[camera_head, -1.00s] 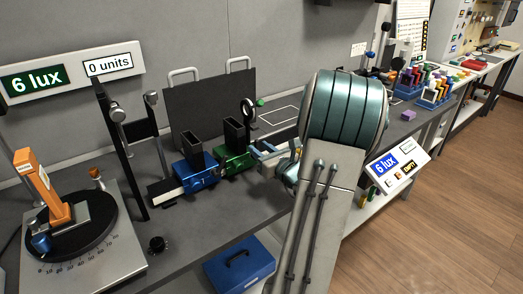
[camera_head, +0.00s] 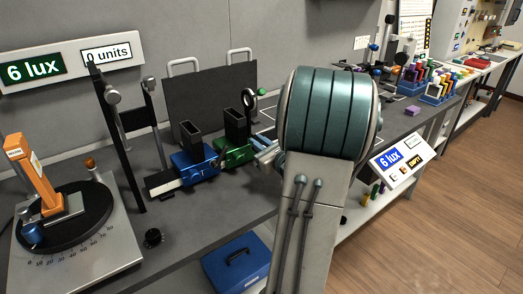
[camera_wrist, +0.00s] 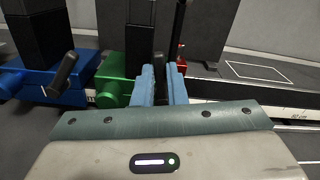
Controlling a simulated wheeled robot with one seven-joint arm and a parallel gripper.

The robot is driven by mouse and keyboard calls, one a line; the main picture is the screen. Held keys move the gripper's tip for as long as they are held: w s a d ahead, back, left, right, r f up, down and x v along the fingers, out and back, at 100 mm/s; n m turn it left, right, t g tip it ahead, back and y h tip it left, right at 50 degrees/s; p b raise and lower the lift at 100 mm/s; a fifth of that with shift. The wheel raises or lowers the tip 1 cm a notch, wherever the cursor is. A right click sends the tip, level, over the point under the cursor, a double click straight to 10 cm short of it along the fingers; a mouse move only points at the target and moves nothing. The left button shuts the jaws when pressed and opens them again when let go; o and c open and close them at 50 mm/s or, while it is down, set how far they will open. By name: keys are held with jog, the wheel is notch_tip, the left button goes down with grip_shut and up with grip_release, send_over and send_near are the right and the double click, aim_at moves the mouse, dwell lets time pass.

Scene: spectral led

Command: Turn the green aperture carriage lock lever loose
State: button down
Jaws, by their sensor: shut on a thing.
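The green aperture carriage (camera_head: 234,153) sits on the rail, right of the blue carriage (camera_head: 196,168). It also shows in the wrist view (camera_wrist: 113,88), just left of my fingers. My gripper (camera_wrist: 162,72) has its pale blue fingers close together at the right side of the green carriage. The dark lock lever (camera_wrist: 158,62) stands up between the fingertips, and my gripper is shut on it. The lever's lower part is hidden by the fingers. In the head view my gripper (camera_head: 264,148) is partly hidden behind my arm.
The blue carriage's own dark lever (camera_wrist: 63,72) leans left of my fingers. A dark upright panel (camera_head: 212,100) stands behind the rail. A turntable (camera_head: 65,225) with an orange block stands at the left.

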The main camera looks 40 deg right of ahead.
jog(key=n+b, duration=0.2)
jog(key=b, duration=0.1)
jog(key=a+f+n+b, duration=0.1)
jog(key=b, duration=0.2)
jog(key=shift+a+n, duration=0.25)
jog(key=shift+n, duration=0.15)
jog(key=shift+n+b, duration=0.3)
jog(key=shift+b, duration=0.2)
jog(key=shift+a+r, duration=0.1)
jog(key=c, duration=1.5)
grip_release()
jog(key=shift+o, duration=0.2)
jog(key=s, duration=0.9)
jog(key=s+a+p, duration=0.1)
jog(key=s, duration=0.3)
jog(key=shift+s+a, duration=0.1)
jog(key=shift+s, duration=0.25)
